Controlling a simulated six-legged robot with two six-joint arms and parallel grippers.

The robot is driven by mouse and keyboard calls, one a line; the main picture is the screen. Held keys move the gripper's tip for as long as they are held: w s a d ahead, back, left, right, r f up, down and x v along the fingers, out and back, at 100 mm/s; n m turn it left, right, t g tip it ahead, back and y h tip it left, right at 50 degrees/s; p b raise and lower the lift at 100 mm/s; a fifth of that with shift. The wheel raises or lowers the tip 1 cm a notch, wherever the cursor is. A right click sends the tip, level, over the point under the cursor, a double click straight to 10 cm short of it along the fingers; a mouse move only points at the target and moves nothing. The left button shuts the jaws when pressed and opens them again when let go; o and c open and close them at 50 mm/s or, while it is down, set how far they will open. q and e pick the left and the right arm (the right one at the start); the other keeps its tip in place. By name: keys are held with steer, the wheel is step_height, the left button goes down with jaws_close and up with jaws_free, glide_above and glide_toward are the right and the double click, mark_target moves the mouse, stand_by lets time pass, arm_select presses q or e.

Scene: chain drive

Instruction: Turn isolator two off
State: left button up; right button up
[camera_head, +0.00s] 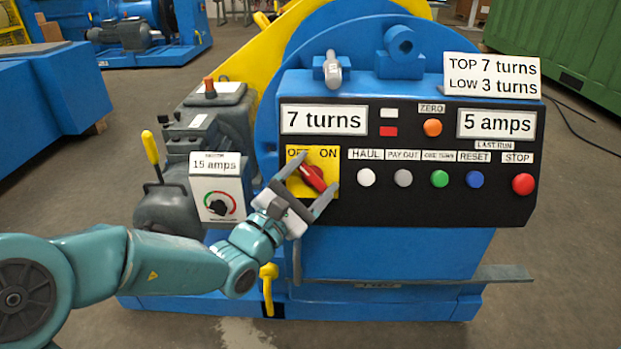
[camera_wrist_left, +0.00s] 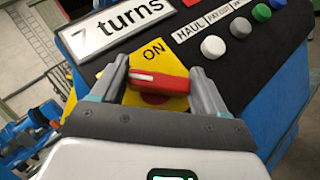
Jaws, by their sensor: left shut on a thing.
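The isolator is a red rotary handle (camera_head: 313,178) on a yellow plate (camera_head: 327,155) marked OFF and ON, at the left of the black panel. No number two shows on it. My left gripper (camera_head: 311,183) is shut on the handle, with one finger at each end. In the left wrist view the red handle (camera_wrist_left: 160,83) lies between the fingertips, and its white-marked end is at the left, pointing to the OFF side of the plate. The ON label shows above it; the left finger hides the OFF label there. My right gripper is not in view.
Right of the isolator are a white HAUL button (camera_head: 366,177), grey, green and blue buttons and a red STOP button (camera_head: 523,184).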

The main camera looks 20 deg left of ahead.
arm_select(q)
steer(key=shift+r, duration=0.1)
steer(key=o, duration=1)
steer(key=shift+c, duration=0.2)
